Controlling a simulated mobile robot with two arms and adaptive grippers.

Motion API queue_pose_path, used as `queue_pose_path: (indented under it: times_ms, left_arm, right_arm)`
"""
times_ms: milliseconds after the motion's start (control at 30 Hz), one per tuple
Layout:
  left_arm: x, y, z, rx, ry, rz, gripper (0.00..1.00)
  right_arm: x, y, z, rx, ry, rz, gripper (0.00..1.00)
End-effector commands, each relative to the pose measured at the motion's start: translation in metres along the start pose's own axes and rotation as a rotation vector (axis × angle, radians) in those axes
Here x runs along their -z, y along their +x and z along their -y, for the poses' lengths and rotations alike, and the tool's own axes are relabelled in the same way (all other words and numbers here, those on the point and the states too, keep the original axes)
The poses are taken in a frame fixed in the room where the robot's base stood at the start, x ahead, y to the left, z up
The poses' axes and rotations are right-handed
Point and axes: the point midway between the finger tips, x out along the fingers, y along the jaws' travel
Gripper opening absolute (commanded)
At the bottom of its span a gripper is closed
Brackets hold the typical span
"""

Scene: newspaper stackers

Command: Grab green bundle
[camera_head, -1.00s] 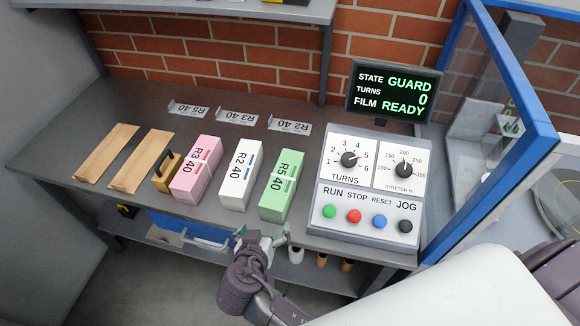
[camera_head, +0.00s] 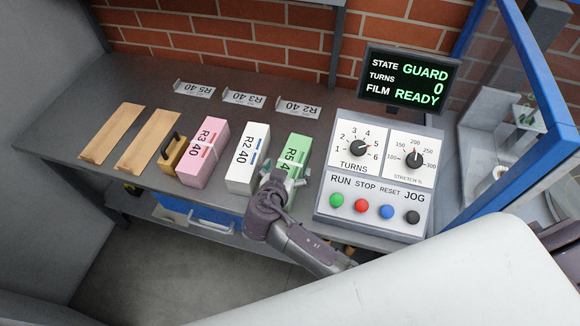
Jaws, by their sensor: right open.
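The green bundle (camera_head: 298,147), marked R5 40, lies on the grey bench at the right end of the row of bundles. My right gripper (camera_head: 285,178) is open over the near half of the green bundle, and it hides part of the label and the near end. I cannot tell whether the fingers touch the bundle. My left gripper is not in view.
A white bundle (camera_head: 246,160) and a pink bundle (camera_head: 203,152) stand to the left. A control panel (camera_head: 325,205) with knobs and buttons stands close on the right. A screen (camera_head: 408,80) is behind it. Two wooden boards (camera_head: 112,132) lie at left.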

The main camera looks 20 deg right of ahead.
Motion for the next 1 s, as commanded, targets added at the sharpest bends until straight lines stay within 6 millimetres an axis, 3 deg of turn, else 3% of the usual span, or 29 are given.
queue_pose_path:
  times_ms: [33,200,467,1000]
  left_arm:
    - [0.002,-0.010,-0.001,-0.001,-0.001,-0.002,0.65]
    - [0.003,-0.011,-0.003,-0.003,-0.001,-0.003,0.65]
    - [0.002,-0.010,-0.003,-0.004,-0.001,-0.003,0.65]
    - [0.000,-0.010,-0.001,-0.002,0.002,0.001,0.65]
  right_arm:
    - [0.007,0.007,-0.003,-0.004,-0.005,-0.004,1.00]
    - [0.002,0.026,-0.002,-0.001,-0.002,-0.001,1.00]
    - [0.001,0.028,-0.001,0.000,-0.001,0.000,1.00]
    - [0.001,0.028,-0.001,0.001,-0.002,0.001,0.10]
